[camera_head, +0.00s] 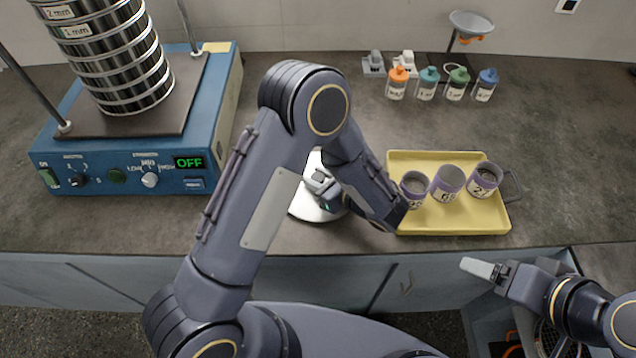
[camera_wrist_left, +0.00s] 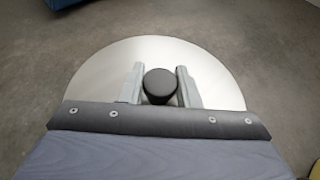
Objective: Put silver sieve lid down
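The silver sieve lid (camera_head: 305,206) is a round, shiny disc low over the worktop, right of the blue shaker; my left arm partly covers it. In the left wrist view the lid (camera_wrist_left: 100,75) lies flat across the picture, with a dark round knob (camera_wrist_left: 160,82) at its middle. My left gripper (camera_head: 325,190) is over the lid, with one finger on each side of the knob, close against it. The left wrist view shows the gripper (camera_wrist_left: 160,85) closed around the knob. I cannot tell whether the lid touches the worktop. My right gripper (camera_head: 480,268) is in front of the worktop's edge, away from the lid.
The blue shaker (camera_head: 130,180) bears a stack of sieves (camera_head: 115,60) and reads OFF. A yellow tray (camera_head: 450,225) with three labelled cups stands to the right of the lid. Several small bottles (camera_head: 427,84) and a scoop-like dish (camera_head: 471,24) stand behind.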

